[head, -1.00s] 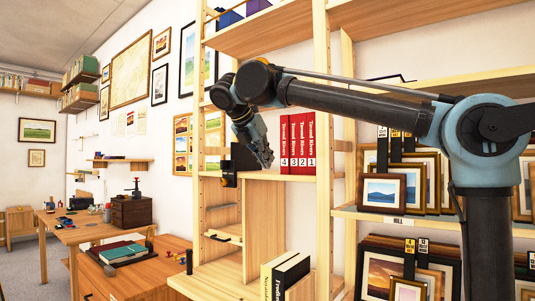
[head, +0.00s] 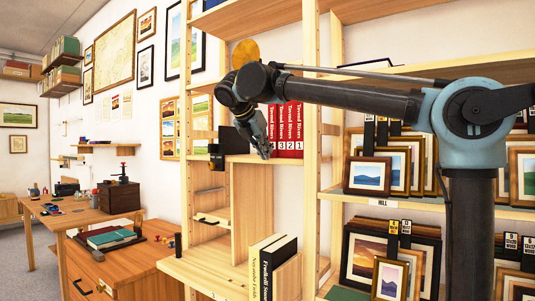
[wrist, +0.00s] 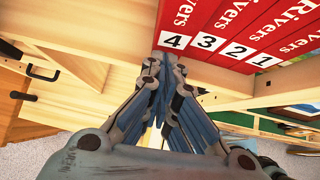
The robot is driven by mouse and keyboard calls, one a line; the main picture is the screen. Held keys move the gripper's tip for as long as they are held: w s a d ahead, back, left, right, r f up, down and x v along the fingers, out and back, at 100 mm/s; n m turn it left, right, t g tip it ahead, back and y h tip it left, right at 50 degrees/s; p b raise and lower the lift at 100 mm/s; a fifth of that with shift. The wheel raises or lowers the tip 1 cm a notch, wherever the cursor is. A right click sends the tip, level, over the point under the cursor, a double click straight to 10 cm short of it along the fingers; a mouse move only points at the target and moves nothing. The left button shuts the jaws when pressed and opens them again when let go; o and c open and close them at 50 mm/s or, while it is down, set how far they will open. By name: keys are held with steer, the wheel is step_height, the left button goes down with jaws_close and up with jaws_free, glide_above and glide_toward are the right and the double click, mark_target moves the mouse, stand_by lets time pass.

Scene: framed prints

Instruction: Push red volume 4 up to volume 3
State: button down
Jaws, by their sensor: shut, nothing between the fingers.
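Red volume 4 (wrist: 180,22) stands at the left end of a row of red volumes on a wooden shelf. Volume 3 (wrist: 212,22) is directly to its right, and I see no clear gap between them. Volumes 2 (wrist: 243,31) and 1 (wrist: 275,42) follow. In the wrist view my gripper (wrist: 164,72) is shut and empty, pointing toward the shelf edge below volume 4's label. I cannot tell whether it touches volume 4.
A dark block (head: 233,140) stands on the shelf left of my gripper. A wooden upright (head: 311,100) rises right of the books. Black and cream books (head: 273,268) stand lower down. Framed prints (head: 368,175) fill shelves at right; a workbench (head: 85,215) is at left.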

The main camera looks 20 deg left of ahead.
steer(key=shift+w+d+r, duration=0.1)
steer(key=shift+w+d, duration=0.1)
steer(key=shift+w, duration=0.7)
steer(key=shift+d, duration=0.1)
steer(key=shift+s+f, duration=0.2)
steer(key=shift+s, duration=0.3)
steer(key=s+f+v, duration=0.1)
steer(key=v, duration=1.1)
steer(key=shift+s+a, duration=0.3)
steer(key=shift+a, duration=0.1)
